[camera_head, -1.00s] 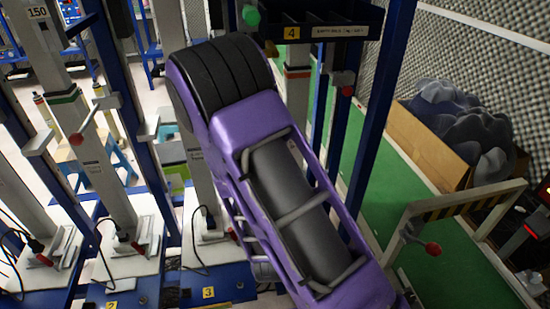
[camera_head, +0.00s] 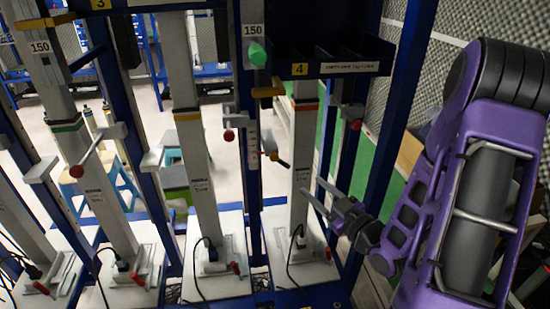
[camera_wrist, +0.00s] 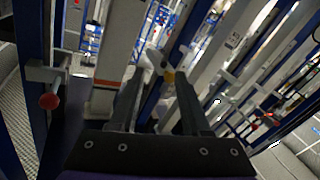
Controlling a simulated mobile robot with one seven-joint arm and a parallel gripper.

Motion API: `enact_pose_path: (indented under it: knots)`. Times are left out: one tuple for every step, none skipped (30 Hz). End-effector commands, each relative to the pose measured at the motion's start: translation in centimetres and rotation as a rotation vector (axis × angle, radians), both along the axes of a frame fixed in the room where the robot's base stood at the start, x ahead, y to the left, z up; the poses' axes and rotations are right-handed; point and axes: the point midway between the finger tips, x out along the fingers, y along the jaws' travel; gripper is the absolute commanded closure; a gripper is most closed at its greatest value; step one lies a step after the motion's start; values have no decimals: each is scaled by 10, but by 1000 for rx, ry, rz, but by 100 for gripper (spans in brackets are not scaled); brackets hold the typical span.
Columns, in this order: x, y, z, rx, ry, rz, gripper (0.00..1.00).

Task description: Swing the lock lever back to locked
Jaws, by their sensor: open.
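Several levers with red ball knobs sit on the posts, and I cannot tell for certain which is the lock lever. One red-knobbed lever (camera_head: 356,124) is on the blue upright right of the station 4 post (camera_head: 302,150). A small lever with a yellow end (camera_head: 280,162) is left of that post. My gripper (camera_head: 318,203) is low beside the right of the post, open and empty. A red knob (camera_wrist: 49,101) is at the left there.
Blue uprights and grey posts stand close together around my gripper. A dark shelf (camera_head: 330,67) labelled 4 overhangs the post. White base plates (camera_head: 215,255) with black cables lie below. A cardboard box (camera_head: 410,150) is partly hidden behind my arm.

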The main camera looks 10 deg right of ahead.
Motion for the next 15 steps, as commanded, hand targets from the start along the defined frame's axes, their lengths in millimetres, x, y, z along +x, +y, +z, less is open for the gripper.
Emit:
enact_pose_path:
  knots:
    - [-7,-8,4,32,10,16,53]
    - [-11,-11,5,50,17,30,53]
    - [-17,-13,6,71,26,48,53]
    - [-20,-14,7,84,33,60,53]
    - [-23,-16,8,95,39,70,53]
    - [-27,-17,9,107,45,82,53]
    - [-29,-17,9,114,49,90,53]
    - [-31,-18,10,120,53,96,53]
    - [-32,-19,10,125,56,102,53]
    - [-33,-19,10,129,59,105,53]
    - [-33,-18,10,130,60,109,53]
    - [-32,-17,10,132,61,112,53]
    - [-31,-16,10,133,61,113,53]
    - [-28,-14,10,133,62,114,53]
    - [-24,-12,10,132,62,115,53]
